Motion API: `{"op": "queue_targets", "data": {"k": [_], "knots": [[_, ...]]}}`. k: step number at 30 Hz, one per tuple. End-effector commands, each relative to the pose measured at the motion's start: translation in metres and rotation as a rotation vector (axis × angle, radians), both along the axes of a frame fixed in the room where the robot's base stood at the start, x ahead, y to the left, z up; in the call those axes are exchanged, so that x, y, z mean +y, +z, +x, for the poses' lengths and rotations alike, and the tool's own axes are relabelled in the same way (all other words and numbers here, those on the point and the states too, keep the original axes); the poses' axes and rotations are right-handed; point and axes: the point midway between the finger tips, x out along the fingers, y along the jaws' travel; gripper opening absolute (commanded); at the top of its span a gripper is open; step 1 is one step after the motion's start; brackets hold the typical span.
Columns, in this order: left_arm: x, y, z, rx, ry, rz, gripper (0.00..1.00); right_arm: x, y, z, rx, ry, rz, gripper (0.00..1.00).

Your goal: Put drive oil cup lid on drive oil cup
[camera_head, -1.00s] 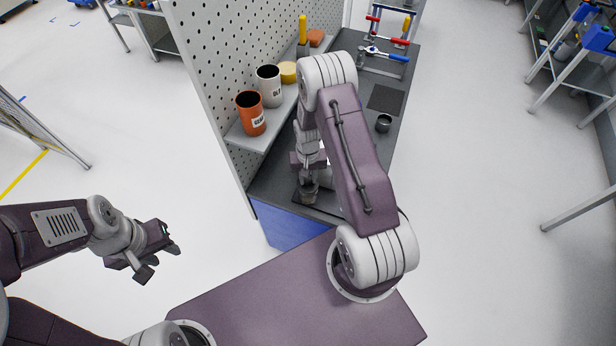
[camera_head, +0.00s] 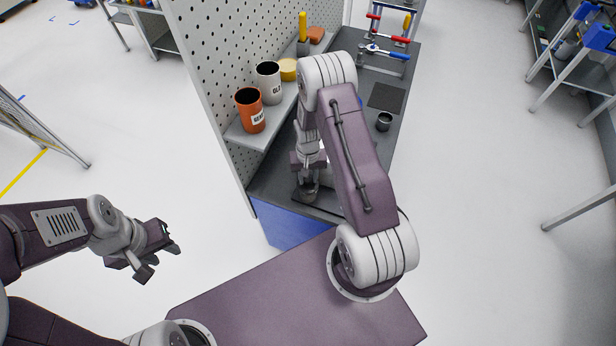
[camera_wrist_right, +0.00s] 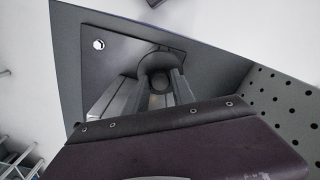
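My right gripper (camera_head: 308,190) points down at the near end of the dark bench. In the right wrist view its two fingers (camera_wrist_right: 160,92) reach to either side of a dark round part (camera_wrist_right: 156,64). I cannot tell whether they press on it, or whether it is the drive oil cup or its lid. A small dark round cup (camera_head: 384,122) stands upright on the bench, right of my arm. My left gripper (camera_head: 160,260) is open and empty, over the floor left of the bench. No separate lid is clearly visible; my right arm hides part of the bench.
An orange cup (camera_head: 249,112), a white cup (camera_head: 269,85) and a yellow round item (camera_head: 288,71) stand on the shelf (camera_head: 262,138) beside the perforated panel (camera_head: 208,75). A dark mat (camera_head: 386,97) and a rack with red and blue handles (camera_head: 386,58) lie farther back.

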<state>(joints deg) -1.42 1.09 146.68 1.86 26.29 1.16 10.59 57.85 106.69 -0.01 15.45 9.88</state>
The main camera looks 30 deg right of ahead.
Motion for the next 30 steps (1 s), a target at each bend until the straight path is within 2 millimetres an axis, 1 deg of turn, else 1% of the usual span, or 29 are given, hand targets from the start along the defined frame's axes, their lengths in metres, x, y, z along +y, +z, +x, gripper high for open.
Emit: {"op": "queue_targets", "data": {"k": [1,2,10,13,17,24,27,30], "knots": [[0.000,0.000,0.000,0.000,0.000,0.000,0.36,0.000,0.000,0.000,0.000,0.000,0.000,0.47],[0.000,0.000,0.000,0.000,0.000,0.000,0.36,0.000,0.000,0.000,0.000,0.000,0.000,0.50],[0.000,0.000,0.000,0.000,0.000,0.000,0.36,0.000,0.000,0.000,0.000,0.000,0.000,0.50],[0.000,-0.003,0.000,0.000,0.000,0.000,0.36,0.000,0.004,0.001,-0.002,0.000,-0.001,0.50],[0.000,-0.012,0.000,0.000,0.000,0.000,0.36,0.000,0.023,0.001,-0.005,0.000,-0.001,0.50],[0.000,-0.028,0.000,0.000,0.000,0.000,0.36,0.000,0.071,0.001,-0.005,0.000,-0.001,0.50],[0.000,-0.030,0.000,0.000,0.000,0.000,0.36,0.000,0.084,0.001,-0.003,0.000,0.000,0.50],[0.000,-0.030,0.000,0.000,0.000,0.000,0.36,0.000,0.090,0.000,0.000,0.000,0.000,0.50]]}}
